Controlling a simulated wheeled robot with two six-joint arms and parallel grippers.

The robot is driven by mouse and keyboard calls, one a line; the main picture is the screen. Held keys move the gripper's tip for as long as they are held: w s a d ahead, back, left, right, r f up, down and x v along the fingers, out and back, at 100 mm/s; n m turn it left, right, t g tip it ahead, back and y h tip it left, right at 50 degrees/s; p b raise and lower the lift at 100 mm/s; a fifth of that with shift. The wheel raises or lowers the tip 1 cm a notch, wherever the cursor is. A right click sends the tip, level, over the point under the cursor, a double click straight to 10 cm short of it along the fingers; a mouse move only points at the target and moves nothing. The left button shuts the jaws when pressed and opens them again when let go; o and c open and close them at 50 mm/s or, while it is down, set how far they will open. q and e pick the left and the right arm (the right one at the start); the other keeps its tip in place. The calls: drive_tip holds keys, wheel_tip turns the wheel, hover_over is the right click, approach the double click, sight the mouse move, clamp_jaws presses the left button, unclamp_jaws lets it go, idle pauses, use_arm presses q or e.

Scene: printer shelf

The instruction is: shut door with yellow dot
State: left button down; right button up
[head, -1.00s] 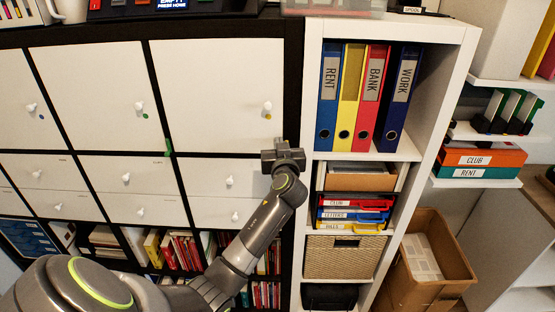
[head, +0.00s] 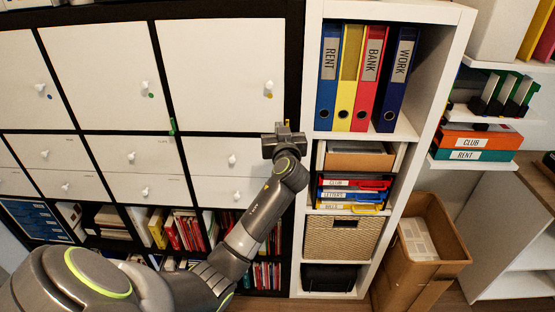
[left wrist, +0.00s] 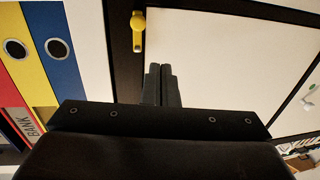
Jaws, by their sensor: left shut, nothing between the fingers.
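The white door with the yellow dot (head: 210,70) is the right one of the upper cabinet row in the head view. Its white knob and small yellow dot (head: 269,96) are near its right edge. The door looks flush with its neighbours; I cannot tell if a small gap is left. My left gripper (head: 284,130) is shut and empty, in front of the door's lower right corner. In the left wrist view the shut fingers (left wrist: 161,80) point at the door face (left wrist: 220,60); contact cannot be told. A yellow catch (left wrist: 138,30) sits on the dark frame. My right gripper is out of view.
Left of it stands a door with a green dot (head: 151,95) and green catch (head: 172,127). Small white drawers (head: 225,160) are below. Right is a white shelf (head: 441,70) with several binders. A cardboard box (head: 440,240) stands on the floor.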

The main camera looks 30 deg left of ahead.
use_arm(q)
drive_tip(key=s+a+b+v, duration=0.1)
drive_tip(key=b+v, duration=0.2)
drive_tip(key=v, duration=0.6)
drive_tip(key=shift+s+d+f, duration=0.15)
drive_tip(key=shift+s+f, duration=0.1)
drive_tip(key=shift+f, duration=0.05)
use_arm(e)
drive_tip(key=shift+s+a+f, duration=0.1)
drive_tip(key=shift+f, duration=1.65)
